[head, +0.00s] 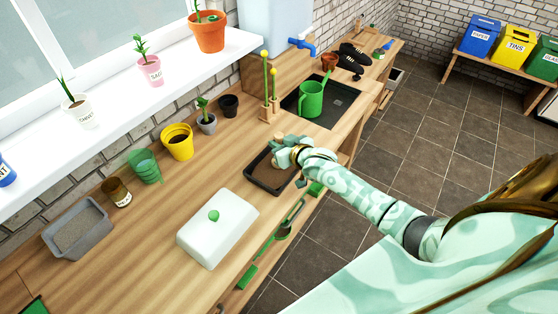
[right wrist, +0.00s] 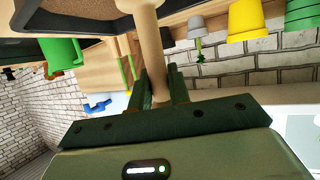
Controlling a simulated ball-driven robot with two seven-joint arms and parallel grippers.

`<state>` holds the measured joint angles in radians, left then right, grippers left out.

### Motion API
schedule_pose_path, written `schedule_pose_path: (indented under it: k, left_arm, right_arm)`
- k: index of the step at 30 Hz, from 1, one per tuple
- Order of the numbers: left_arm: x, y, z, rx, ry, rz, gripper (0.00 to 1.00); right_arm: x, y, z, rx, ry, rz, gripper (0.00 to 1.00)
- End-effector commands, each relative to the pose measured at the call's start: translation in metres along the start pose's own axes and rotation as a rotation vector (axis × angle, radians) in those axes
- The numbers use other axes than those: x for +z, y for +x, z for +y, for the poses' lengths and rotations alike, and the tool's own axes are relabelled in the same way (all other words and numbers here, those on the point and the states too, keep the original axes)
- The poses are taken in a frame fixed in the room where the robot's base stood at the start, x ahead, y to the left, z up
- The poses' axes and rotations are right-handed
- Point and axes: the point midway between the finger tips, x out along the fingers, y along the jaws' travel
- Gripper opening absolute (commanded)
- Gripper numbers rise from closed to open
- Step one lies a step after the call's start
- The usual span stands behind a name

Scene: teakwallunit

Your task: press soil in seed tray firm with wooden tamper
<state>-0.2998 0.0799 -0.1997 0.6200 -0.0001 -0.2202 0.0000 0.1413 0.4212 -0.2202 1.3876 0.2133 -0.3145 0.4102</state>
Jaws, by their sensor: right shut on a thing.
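The black seed tray (head: 256,172) with brown soil sits on the wooden bench, right of the white lidded box; part of it also shows in the right wrist view (right wrist: 90,16). My right gripper (head: 290,153) is over the tray and hides part of it. It is shut on the pale wooden handle of the tamper (right wrist: 151,45), which also shows as a small knob above the gripper in the head view (head: 279,140). The tamper's foot runs out of the wrist view, so I cannot tell whether it touches the soil. My left gripper is not in view.
The white box (head: 212,240) with a green knob is close left of the tray. The green watering can (head: 311,98) stands on the dark sink area behind it. Pots and a grey tray (head: 78,230) line the wall. Bare bench lies between.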

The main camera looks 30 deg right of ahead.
Motion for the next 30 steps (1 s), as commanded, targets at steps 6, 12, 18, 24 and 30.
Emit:
schedule_pose_path:
  k: [6,12,18,24,30]
  left_arm:
    - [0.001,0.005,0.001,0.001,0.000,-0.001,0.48]
    - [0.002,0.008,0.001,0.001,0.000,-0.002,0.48]
    - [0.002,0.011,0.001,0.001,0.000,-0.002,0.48]
    - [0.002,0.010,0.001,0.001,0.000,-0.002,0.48]
    - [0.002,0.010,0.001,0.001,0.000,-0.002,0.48]
  right_arm:
    - [0.006,0.003,0.000,0.000,0.000,0.001,0.00]
    - [0.012,0.005,0.000,0.000,0.000,0.000,0.00]
    - [0.017,0.007,0.000,0.000,-0.001,-0.001,0.00]
    - [0.017,0.007,0.000,0.000,-0.001,-0.003,0.00]
    - [0.018,0.006,0.000,0.000,-0.001,-0.004,0.00]
